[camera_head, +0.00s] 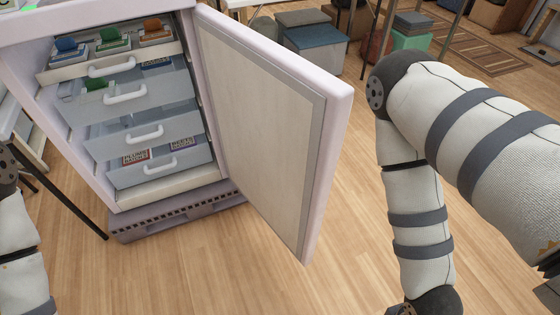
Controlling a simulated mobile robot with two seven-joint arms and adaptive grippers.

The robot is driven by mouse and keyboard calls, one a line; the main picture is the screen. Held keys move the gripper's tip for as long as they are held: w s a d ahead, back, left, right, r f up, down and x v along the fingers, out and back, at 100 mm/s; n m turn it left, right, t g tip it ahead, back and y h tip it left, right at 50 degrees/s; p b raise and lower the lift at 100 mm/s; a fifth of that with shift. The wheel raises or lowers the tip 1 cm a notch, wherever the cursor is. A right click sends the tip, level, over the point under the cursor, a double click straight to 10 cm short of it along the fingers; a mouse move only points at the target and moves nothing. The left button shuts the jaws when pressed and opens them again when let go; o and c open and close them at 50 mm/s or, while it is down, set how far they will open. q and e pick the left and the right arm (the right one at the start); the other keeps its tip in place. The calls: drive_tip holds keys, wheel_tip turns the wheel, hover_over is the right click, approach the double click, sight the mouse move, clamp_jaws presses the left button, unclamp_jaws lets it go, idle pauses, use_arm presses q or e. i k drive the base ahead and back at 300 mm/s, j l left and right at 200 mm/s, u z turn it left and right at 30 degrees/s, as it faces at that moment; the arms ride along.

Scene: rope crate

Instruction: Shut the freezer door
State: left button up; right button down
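The freezer (62,115) stands at the left with its front towards me. Its door (268,130) is swung wide open, hinged on the right side of the freezer, with its pale inner panel facing left. Inside are several drawers with white handles; the top ones hold boxes with blue, green and orange parts. The upper drawers sit pulled out a little. My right arm stands to the right of the door, apart from it. My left arm shows only at the left edge.
Bare wooden floor (210,275) lies in front of the freezer and below the door. Storage boxes (315,46) stand behind the door, and a rug (470,50) lies at the back right. A thin dark leg (65,200) stands left of the freezer.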

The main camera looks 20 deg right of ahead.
sight(281, 119)
drive_tip(key=i+l+u, duration=0.1)
drive_tip(key=l+u, duration=0.25)
drive_tip(key=l, duration=0.35)
drive_tip(key=l+u, duration=0.3)
drive_tip(key=l, duration=0.4)
drive_tip(key=i+l+u, duration=0.2)
drive_tip(key=l, duration=0.15)
drive_tip(key=i+l+u, duration=0.2)
drive_tip(key=l, duration=0.15)
drive_tip(key=i+l+u, duration=0.2)
drive_tip(key=l, duration=0.2)
drive_tip(key=k+l, duration=0.3)
drive_tip(key=k, duration=0.15)
drive_tip(key=k+l+u, duration=0.1)
drive_tip(key=l, duration=0.35)
drive_tip(key=k+l, duration=0.35)
drive_tip(key=k+l+u, duration=0.15)
drive_tip(key=l, duration=0.4)
drive_tip(key=k+l+u, duration=0.1)
drive_tip(key=k+l, duration=0.25)
